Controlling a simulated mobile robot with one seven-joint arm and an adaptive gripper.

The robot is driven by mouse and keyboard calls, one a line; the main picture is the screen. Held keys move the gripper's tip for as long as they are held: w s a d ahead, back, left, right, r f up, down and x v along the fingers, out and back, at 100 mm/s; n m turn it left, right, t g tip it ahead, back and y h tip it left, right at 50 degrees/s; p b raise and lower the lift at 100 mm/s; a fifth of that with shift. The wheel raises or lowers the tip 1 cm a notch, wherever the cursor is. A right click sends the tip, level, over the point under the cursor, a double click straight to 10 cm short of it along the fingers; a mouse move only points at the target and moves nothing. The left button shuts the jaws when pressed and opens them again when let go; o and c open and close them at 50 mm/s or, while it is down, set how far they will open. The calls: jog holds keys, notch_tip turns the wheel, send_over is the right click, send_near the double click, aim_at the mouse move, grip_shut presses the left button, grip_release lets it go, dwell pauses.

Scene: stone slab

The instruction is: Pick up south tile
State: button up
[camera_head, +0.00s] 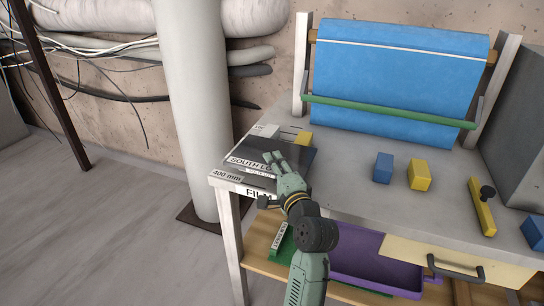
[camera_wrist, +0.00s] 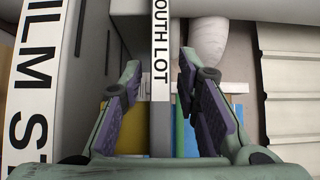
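A dark flat tile (camera_head: 240,150) with a white "SOUTH L…" label lies at the left front corner of the slab in the head view; I take it as the south tile. In the wrist view a narrow strip lettered "OUTH LOT" (camera_wrist: 161,45) runs between my fingers. My gripper (camera_head: 268,180) is at that corner, covering part of the label. In the wrist view my gripper (camera_wrist: 160,65) is open, with one purple-padded finger on each side of the strip and visible gaps. Contact with the tile cannot be told.
A blue block (camera_head: 383,168), a yellow block (camera_head: 420,175) and a yellow tool with a black knob (camera_head: 482,208) lie on the grey slab (camera_head: 350,195). A blue roll (camera_head: 395,75) on a frame stands behind. A purple tray (camera_head: 375,262) is below. A pale column (camera_head: 200,100) stands left.

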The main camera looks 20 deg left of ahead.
grip_shut()
dwell(0.5)
jog(key=shift+r, duration=0.1)
